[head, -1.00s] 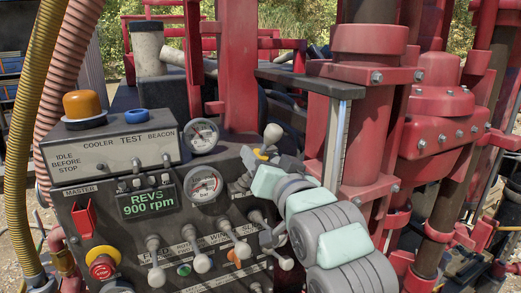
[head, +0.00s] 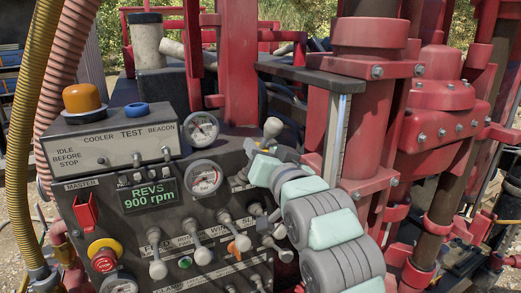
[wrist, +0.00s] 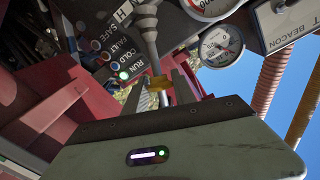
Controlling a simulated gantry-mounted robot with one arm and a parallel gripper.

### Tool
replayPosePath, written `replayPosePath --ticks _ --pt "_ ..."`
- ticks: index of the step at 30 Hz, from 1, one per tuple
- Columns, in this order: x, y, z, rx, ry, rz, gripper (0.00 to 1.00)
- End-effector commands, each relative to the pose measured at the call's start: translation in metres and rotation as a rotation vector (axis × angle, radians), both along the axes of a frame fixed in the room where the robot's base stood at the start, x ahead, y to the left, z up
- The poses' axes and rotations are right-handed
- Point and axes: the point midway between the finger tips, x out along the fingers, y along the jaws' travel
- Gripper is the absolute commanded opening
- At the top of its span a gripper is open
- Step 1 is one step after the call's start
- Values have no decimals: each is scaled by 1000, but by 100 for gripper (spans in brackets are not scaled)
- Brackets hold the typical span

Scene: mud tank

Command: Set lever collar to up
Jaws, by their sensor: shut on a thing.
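In the head view, a lever with a pale knob (head: 272,127) rises at the right of the control panel. My gripper (head: 258,152) is at the lever just below the knob and hides the collar there. In the wrist view, the grey lever shaft (wrist: 150,45) runs from the panel to a brass-coloured collar (wrist: 158,82). The collar sits between the fingers of my gripper (wrist: 163,92), which is shut on it. The exact height of the collar along the shaft is hard to tell.
A red column (head: 367,110) and a dark shelf (head: 310,78) stand close to the right of my arm. Hoses hang at the far left.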

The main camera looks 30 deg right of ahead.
Motion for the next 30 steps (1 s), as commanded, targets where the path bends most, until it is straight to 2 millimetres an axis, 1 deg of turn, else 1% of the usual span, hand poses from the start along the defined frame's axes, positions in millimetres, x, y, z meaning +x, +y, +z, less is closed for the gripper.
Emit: replayPosePath --ticks 1,4,30 --pt "0 0 0 0 0 0 8" --pt "0 0 0 0 0 0 0" --pt "0 0 0 0 0 0 0"
